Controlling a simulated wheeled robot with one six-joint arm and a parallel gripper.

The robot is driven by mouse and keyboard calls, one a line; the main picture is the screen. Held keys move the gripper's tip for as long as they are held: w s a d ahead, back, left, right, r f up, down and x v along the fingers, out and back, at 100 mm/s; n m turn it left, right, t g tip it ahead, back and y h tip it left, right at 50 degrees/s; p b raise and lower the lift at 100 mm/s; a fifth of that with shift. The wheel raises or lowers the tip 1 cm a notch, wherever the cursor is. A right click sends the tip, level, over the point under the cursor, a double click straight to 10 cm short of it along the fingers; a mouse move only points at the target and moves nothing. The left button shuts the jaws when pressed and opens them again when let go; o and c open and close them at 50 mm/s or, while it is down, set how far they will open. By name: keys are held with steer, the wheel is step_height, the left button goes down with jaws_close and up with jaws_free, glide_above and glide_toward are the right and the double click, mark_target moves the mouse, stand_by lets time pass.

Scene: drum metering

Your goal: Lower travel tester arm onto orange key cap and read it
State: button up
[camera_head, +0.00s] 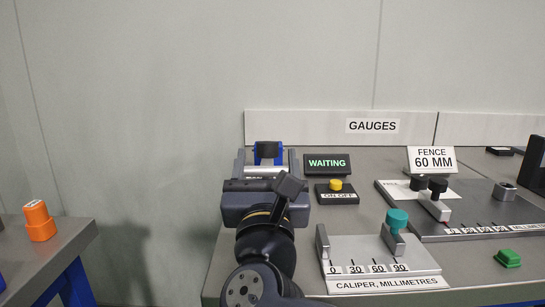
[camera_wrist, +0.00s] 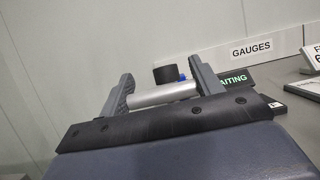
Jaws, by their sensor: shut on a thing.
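An orange block (camera_head: 39,220) with a pale marked top sits on the separate left table. I cannot tell whether it is the key cap.
The display (camera_head: 327,163) reads WAITING, above a yellow ON OFF button (camera_head: 336,185). A caliper plate (camera_head: 385,268) with a teal knob (camera_head: 397,218) lies front right. A fence gauge (camera_head: 435,204) and a green piece (camera_head: 507,258) are farther right. A gap separates both tables.

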steer(key=shift+s+f, duration=0.15)
steer(key=shift+f, duration=0.25)
steer(key=o, duration=1.4)
steer(key=p+v, duration=0.1)
steer(key=v, duration=0.4)
steer(key=shift+s, duration=0.3)
steer(key=shift+p+v, duration=0.3)
steer(key=shift+v, duration=0.7)
steer(key=shift+f, duration=0.1)
